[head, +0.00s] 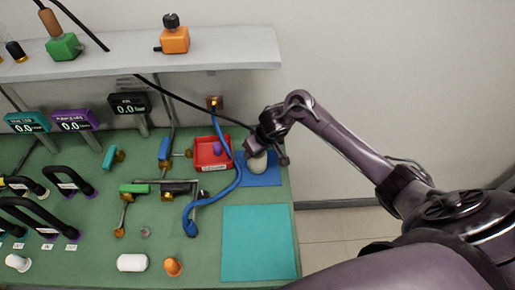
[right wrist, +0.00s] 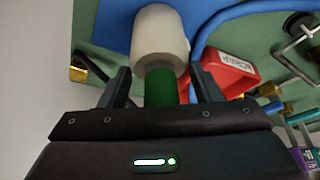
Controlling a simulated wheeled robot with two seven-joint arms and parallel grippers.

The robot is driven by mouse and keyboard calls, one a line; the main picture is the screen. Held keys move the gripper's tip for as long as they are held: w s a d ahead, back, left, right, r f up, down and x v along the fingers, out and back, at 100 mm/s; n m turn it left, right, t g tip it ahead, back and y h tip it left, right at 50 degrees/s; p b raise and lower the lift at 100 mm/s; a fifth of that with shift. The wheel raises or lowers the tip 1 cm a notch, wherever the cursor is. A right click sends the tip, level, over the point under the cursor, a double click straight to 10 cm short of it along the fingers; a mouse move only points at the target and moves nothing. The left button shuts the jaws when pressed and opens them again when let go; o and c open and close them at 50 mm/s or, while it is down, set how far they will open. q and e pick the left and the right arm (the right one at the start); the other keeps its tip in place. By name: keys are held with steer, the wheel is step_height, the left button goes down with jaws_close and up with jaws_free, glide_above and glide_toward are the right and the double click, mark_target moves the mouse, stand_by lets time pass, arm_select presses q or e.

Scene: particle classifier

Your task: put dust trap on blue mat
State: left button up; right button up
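The dust trap appears to be the white cylinder with a green end (right wrist: 160,35). In the head view its white part (head: 257,162) rests on the blue mat (head: 262,179), partly hidden by my right gripper. The blue mat also fills the top of the right wrist view (right wrist: 110,28). My right gripper (right wrist: 162,86) has its fingers on either side of the green end, with gaps on both sides, so it is open. In the head view, the gripper (head: 262,148) is just above the mat. My left gripper is not in view.
A red bin (head: 213,165) with a purple item stands left of the blue mat. A blue hose (head: 218,193) curves past the mat's left side. A teal mat (head: 258,243) lies empty in front. A shelf (head: 150,55) overhangs the back of the green bench.

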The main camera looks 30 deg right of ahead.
steer(key=o, duration=0.4)
steer(key=p+v, duration=0.4)
steer(key=v, duration=0.8)
steer(key=shift+r+p, duration=0.2)
steer(key=shift+p, duration=0.2)
steer(key=shift+s+f, duration=0.1)
steer(key=shift+s, duration=0.05)
